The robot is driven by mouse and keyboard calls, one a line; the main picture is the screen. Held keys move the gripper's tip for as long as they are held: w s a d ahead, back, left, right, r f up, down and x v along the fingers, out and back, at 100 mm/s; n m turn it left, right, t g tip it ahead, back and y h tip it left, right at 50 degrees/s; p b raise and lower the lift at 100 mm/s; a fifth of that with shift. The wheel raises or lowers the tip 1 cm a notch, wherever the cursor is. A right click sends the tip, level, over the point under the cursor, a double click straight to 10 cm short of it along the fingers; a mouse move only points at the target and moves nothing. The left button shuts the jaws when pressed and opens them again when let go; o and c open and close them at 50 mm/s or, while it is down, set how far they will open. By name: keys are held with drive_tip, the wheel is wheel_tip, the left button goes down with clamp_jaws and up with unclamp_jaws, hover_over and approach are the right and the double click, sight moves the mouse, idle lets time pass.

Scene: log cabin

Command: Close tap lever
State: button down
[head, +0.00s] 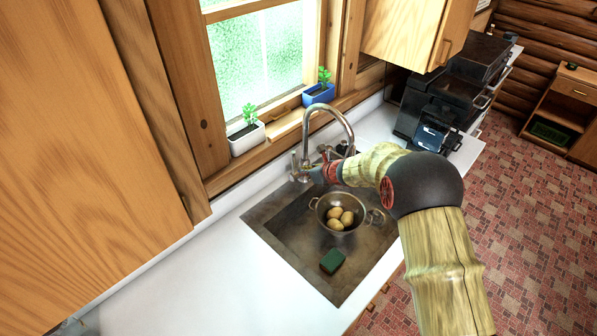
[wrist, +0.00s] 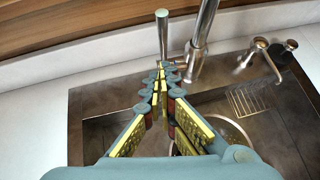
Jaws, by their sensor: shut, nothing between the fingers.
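The metal tap (head: 345,122) arches over the sink, and its column (wrist: 204,25) shows in the wrist view. The tap lever (wrist: 162,38) stands nearly upright just left of the column; it also shows in the head view (head: 294,160). My gripper (wrist: 163,78) is shut and empty, its fingertips close below the lever's lower end and beside the tap base. I cannot tell whether they touch it. In the head view my gripper (head: 314,174) is small and partly hidden by my arm. Whether water runs is not clear.
The sink (head: 285,245) holds a metal colander (head: 322,212) with several potatoes and a green sponge (head: 332,261). A small metal fitting (wrist: 262,44) stands right of the tap. The window sill has a white planter (head: 246,138) and a blue planter (head: 319,94). The left counter is clear.

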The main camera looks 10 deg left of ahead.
drive_tip(key=w+a+r+v, duration=0.1)
drive_tip(key=v, duration=0.8)
drive_tip(key=s+d+f+n+g+b, duration=0.1)
drive_tip(key=s+d+n+g, duration=0.15)
drive_tip(key=s+n, duration=0.55)
drive_tip(key=s+d+n+g, duration=0.1)
drive_tip(key=s+n+g, duration=0.2)
drive_tip(key=s+n, duration=0.5)
drive_tip(key=s+d+r+n+t+h+b, duration=0.2)
drive_tip(key=s+d+n+b, duration=0.3)
drive_tip(key=s+d, duration=0.8)
drive_tip(key=s+d+r+n+t+h+b, duration=0.2)
drive_tip(key=s+d+r+n+h+b, duration=0.3)
drive_tip(key=s+d, duration=0.9)
drive_tip(key=d+b, duration=0.1)
drive_tip(key=b, duration=0.1)
drive_tip(key=shift+d+h+b, duration=0.3)
